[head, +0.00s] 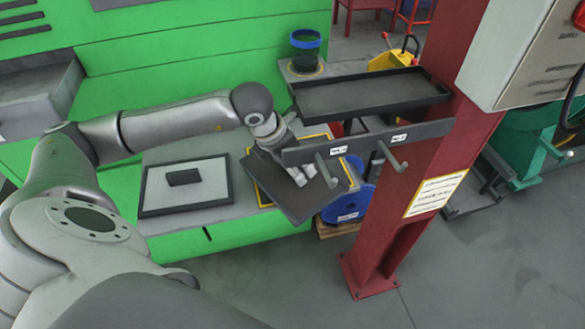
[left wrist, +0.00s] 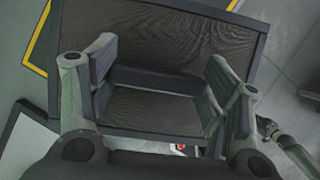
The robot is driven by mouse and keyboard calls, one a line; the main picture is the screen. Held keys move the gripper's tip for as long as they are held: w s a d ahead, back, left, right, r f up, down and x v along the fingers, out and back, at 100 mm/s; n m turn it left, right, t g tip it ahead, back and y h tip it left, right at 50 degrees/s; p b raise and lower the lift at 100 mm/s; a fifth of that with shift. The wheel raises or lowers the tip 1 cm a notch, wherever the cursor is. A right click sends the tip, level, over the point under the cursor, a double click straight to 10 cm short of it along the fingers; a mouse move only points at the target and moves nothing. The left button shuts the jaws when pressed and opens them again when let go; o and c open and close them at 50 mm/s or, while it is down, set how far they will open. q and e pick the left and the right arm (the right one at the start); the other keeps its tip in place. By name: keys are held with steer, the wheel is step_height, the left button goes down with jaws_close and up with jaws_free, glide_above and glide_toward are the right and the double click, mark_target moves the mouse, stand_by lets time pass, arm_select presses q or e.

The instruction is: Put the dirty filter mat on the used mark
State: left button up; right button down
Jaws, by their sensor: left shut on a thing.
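The dirty filter mat (head: 300,205) is a dark mesh panel in a dark frame. My left gripper (head: 315,176) is over it, shut on its dark handle bar, which shows between the fingers in the left wrist view (left wrist: 155,78). A yellow outline, which looks like the used mark (head: 263,192), is on the grey bench top, partly hidden behind the mat. The mat overlaps it askew and reaches past it toward the front right. I cannot tell how high the mat is above the bench. My right gripper is not in view.
A white mat with a dark frame (head: 213,168) and dark handle lies on the bench to the left. A hook rail (head: 365,140) on the red post (head: 420,190) stands close to the right of my gripper. A black tray (head: 370,93) is behind it, beside a blue-rimmed container (head: 305,52).

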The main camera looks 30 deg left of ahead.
arm_select(q)
step_height(320, 180, down, 3)
steer(key=shift+r+p, duration=0.2)
steer(key=shift+p, duration=0.15)
steer(key=shift+f, duration=0.45)
steer(key=o, duration=1.1)
